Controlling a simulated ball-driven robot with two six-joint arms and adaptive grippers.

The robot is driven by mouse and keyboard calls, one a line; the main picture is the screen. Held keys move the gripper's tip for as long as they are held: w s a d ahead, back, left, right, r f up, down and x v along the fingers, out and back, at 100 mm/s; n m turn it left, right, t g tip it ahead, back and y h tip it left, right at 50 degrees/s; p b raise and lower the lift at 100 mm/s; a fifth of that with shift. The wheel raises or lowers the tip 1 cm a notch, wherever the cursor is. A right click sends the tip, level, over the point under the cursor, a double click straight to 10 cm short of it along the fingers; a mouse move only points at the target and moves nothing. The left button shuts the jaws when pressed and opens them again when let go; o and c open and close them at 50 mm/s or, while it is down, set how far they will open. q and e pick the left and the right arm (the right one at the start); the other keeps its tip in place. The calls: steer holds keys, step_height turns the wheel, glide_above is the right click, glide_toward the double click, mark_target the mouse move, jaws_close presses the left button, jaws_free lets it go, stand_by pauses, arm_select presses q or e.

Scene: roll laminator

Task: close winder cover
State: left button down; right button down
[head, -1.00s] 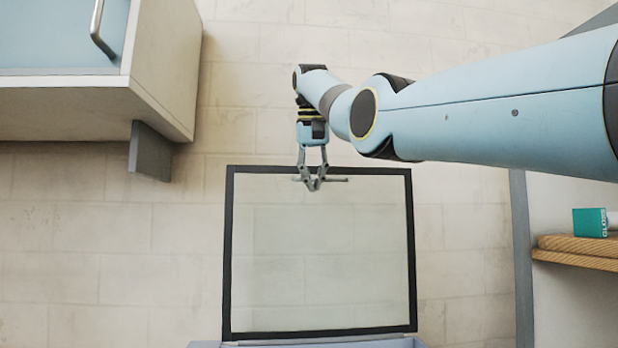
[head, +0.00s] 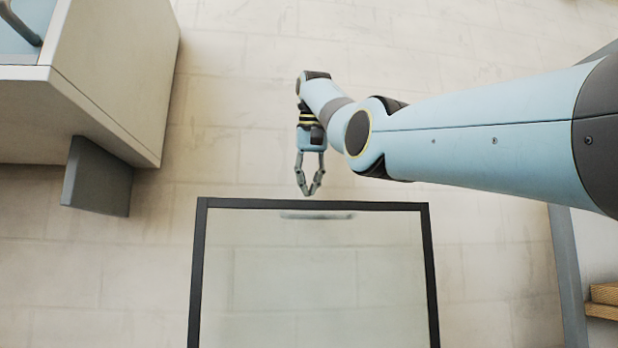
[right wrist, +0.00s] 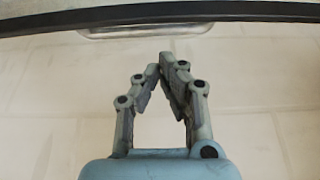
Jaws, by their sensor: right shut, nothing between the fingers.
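The winder cover is a clear pane in a black frame (head: 315,205), low in the middle of the head view. A pale bar handle (head: 317,216) shows just inside its far edge. My right gripper (head: 308,192) is shut and empty, just beyond that edge, with its fingertips pointing toward it. In the right wrist view the fingertips (right wrist: 168,62) meet below the dark frame edge (right wrist: 160,12) and the handle (right wrist: 145,30), with a visible gap. I cannot tell the exact height between them. The cover's near edge is out of frame. My left gripper is out of view.
A pale cabinet (head: 95,85) with a grey leg (head: 97,176) stands at the upper left. A grey upright (head: 567,270) and a wooden shelf edge (head: 604,300) are at the right. Pale floor tiles (head: 110,265) lie open around the cover.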

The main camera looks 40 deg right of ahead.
mark_target(308, 209)
steer(key=shift+p+x, duration=0.6)
steer(key=shift+x, duration=2.35)
